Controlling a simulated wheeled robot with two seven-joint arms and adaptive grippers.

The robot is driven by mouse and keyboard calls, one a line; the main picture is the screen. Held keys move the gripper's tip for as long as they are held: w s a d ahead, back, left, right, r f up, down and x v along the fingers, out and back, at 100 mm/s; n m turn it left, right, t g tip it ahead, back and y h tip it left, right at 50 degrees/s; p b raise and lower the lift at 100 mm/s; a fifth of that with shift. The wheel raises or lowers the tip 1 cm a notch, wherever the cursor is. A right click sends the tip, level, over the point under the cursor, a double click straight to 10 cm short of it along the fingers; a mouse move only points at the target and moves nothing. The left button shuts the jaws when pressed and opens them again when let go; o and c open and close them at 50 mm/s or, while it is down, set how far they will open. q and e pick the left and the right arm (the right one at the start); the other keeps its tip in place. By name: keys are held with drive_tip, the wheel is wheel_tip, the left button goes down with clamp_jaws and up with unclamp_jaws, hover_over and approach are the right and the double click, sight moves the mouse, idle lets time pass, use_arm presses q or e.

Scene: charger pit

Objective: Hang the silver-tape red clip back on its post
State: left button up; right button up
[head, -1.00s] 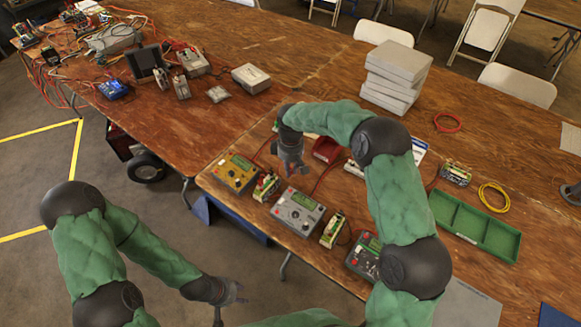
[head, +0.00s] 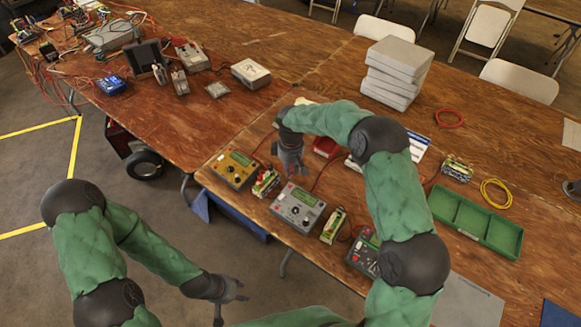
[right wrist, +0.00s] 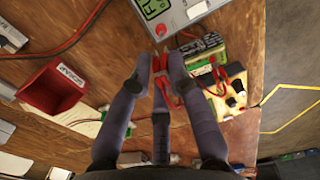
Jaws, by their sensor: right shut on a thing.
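My right gripper (head: 291,172) is over the table between the yellow charger (head: 235,169) and the grey charger (head: 297,208). In the right wrist view its fingers (right wrist: 161,58) are shut on a red clip (right wrist: 161,88), held between the fingertips. I cannot make out silver tape on the clip. A battery pack (head: 265,183) stands between the two chargers; it also shows in the right wrist view (right wrist: 205,50), just right of the fingertips. I cannot make out the clip's post. My left gripper (head: 233,298) is open and empty, off the table's front edge above the floor.
A red bin (right wrist: 55,86) lies left of the fingers in the right wrist view. A second battery pack (head: 334,226) and a dark charger (head: 364,253) stand further right. Red leads cross the table. A green tray (head: 475,222) and stacked grey boxes (head: 395,72) are beyond my right arm.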

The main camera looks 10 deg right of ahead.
drive_tip(key=shift+f+b, duration=0.95)
drive_tip(key=shift+f, duration=1.1)
drive_tip(key=shift+f, duration=0.2)
idle(0.8)
drive_tip(key=o, duration=0.9)
drive_tip(key=shift+o, duration=1.1)
drive_tip(key=shift+r, duration=0.15)
